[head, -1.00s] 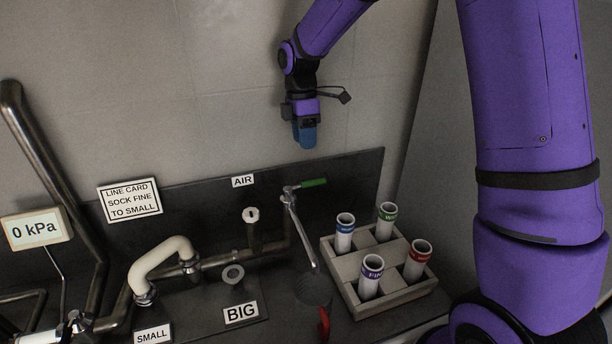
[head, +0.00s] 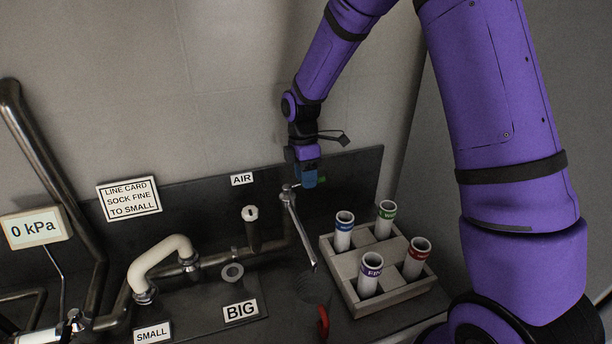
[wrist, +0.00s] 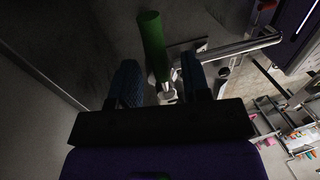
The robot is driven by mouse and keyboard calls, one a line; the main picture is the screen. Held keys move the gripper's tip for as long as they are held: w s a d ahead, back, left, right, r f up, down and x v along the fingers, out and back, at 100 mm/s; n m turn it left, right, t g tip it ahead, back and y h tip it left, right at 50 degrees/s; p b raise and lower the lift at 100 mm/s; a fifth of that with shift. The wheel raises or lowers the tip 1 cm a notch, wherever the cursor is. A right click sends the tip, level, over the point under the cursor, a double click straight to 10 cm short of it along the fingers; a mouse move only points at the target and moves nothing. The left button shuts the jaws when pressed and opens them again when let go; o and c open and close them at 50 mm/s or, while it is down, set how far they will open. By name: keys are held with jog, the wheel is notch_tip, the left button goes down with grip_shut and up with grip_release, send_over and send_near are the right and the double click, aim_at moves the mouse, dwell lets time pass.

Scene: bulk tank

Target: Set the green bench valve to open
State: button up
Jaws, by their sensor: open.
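The green bench valve's handle (head: 322,179) sits at the top of the silver pipe beside the back panel. It points right in the head view, and my gripper hides most of it. In the wrist view the green handle (wrist: 152,45) runs up the picture from a pale metal pivot, in the gap between my two blue fingers. My gripper (head: 308,182) is open, pointing down at the handle from above. The wrist view also shows my gripper (wrist: 158,68) with fingers apart, one on each side of the handle; whether they touch it I cannot tell.
A slanting silver spout (head: 300,230) descends from the valve toward a red handle (head: 323,322). A grey rack (head: 345,272) with several labelled tubes stands to the right. A cream hose (head: 160,258) and a BIG port (head: 232,274) lie left. The gauge (head: 36,229) reads 0 kPa.

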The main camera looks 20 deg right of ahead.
grip_shut()
jog(key=shift+s, duration=0.1)
jog(key=s+a+m+t+y, duration=0.2)
jog(key=s+a+m, duration=0.2)
jog(key=m, duration=1.2)
jog(key=shift+s, duration=0.6)
dwell(0.4)
grip_release()
